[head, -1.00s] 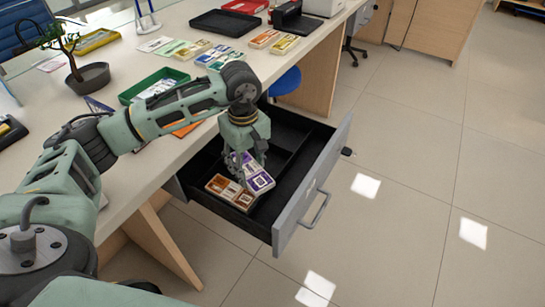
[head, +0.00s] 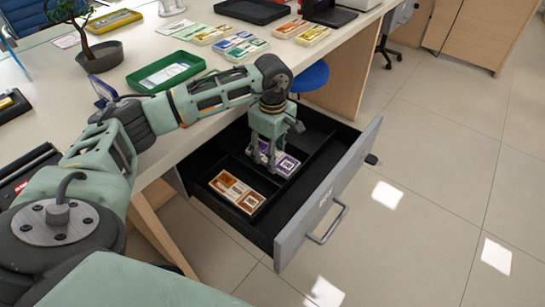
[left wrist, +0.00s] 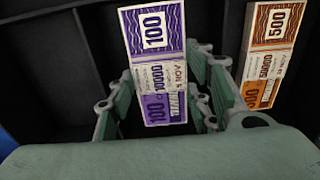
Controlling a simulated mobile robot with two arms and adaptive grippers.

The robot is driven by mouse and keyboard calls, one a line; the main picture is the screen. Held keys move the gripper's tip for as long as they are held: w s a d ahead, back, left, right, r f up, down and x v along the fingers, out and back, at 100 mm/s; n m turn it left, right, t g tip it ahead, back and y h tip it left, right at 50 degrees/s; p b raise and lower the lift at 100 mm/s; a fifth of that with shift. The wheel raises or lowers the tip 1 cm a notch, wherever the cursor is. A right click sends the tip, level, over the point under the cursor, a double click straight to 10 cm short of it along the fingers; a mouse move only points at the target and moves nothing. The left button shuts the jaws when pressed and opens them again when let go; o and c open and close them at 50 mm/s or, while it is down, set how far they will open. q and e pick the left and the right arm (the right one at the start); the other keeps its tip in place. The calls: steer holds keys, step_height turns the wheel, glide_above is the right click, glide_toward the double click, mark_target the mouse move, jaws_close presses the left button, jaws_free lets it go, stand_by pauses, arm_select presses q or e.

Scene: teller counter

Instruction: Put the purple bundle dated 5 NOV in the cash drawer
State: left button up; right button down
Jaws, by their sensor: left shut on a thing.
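The purple bundle (head: 285,164) is in the open cash drawer (head: 338,190), behind an orange-brown bundle (head: 237,191). My left gripper (head: 268,160) points down into the drawer and is shut on the purple bundle. In the left wrist view the purple bundle (left wrist: 152,50) shows a 100 mark, and its white band carries small turned print that looks like 5 NOV. The gripper's fingers (left wrist: 165,105) are at its near part. I cannot tell whether its underside touches the drawer floor. My right gripper is not in view.
The orange 500 bundle (left wrist: 271,45) lies beside the purple one. Dark dividers split the drawer; its right part is bare. On the counter are a green tray (head: 166,76), several other bundles (head: 240,46), a black tray (head: 252,10) and a potted plant (head: 100,57).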

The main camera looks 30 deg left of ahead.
arm_select(q)
steer(key=shift+f, duration=0.9)
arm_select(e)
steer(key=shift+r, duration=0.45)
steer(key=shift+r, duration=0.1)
arm_select(q)
steer(key=shift+f, duration=0.1)
steer(key=o, duration=1.3)
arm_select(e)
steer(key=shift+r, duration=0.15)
arm_select(q)
steer(key=shift+r, duration=0.4)
step_height(320, 180, up, 12)
steer(key=p, duration=0.1)
steer(key=shift+f+p, duration=0.25)
steer(key=shift+p, duration=0.15)
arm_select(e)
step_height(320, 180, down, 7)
